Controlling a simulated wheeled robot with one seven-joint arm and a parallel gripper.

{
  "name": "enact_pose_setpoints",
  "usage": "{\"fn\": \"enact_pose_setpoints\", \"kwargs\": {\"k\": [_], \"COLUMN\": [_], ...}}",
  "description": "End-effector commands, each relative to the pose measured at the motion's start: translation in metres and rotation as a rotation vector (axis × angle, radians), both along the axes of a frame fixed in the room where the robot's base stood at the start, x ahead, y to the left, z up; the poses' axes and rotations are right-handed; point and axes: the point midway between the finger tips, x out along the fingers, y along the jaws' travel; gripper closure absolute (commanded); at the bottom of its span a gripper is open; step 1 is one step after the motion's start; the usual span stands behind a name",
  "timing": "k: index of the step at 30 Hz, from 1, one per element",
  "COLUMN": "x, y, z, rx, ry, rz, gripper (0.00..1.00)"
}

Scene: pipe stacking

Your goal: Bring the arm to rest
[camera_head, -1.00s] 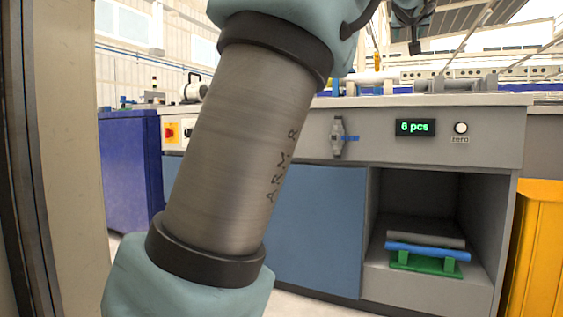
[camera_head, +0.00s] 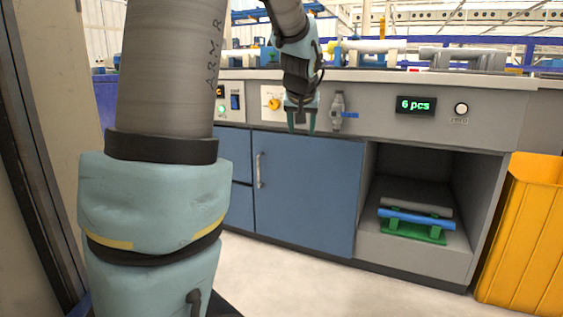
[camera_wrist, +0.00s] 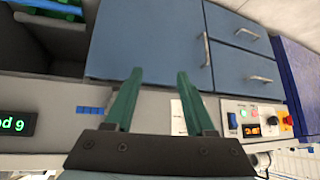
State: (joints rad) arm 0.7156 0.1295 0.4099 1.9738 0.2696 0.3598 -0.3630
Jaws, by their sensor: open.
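My gripper (camera_head: 301,129) hangs fingers down in front of the workbench (camera_head: 380,81), close to its front panel in the head view. Its two green fingers are apart with nothing between them. In the wrist view the open gripper (camera_wrist: 155,95) shows against the grey panel and the blue cabinet doors (camera_wrist: 150,45). My arm fills the left part of the head view and hides what lies behind it.
An open shelf holds a blue pipe (camera_head: 415,219) and a grey pipe (camera_head: 416,203) on a green rack (camera_head: 412,234). A yellow bin (camera_head: 525,235) stands at the right.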

Motion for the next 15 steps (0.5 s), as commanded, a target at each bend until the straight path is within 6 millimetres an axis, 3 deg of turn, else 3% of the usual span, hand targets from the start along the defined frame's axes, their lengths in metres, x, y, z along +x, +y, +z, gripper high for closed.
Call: {"fn": "enact_pose_setpoints", "kwargs": {"k": [1,6,15], "x": [-0.021,-0.097,-0.199], "y": [0.025,0.073,0.112], "z": [-0.007,-0.051,-0.083], "rx": [0.009,0.026,0.026], "ry": [0.073,0.278,0.499], "rz": [0.023,0.050,0.073], "gripper": [0.45,0.45,0.45]}}
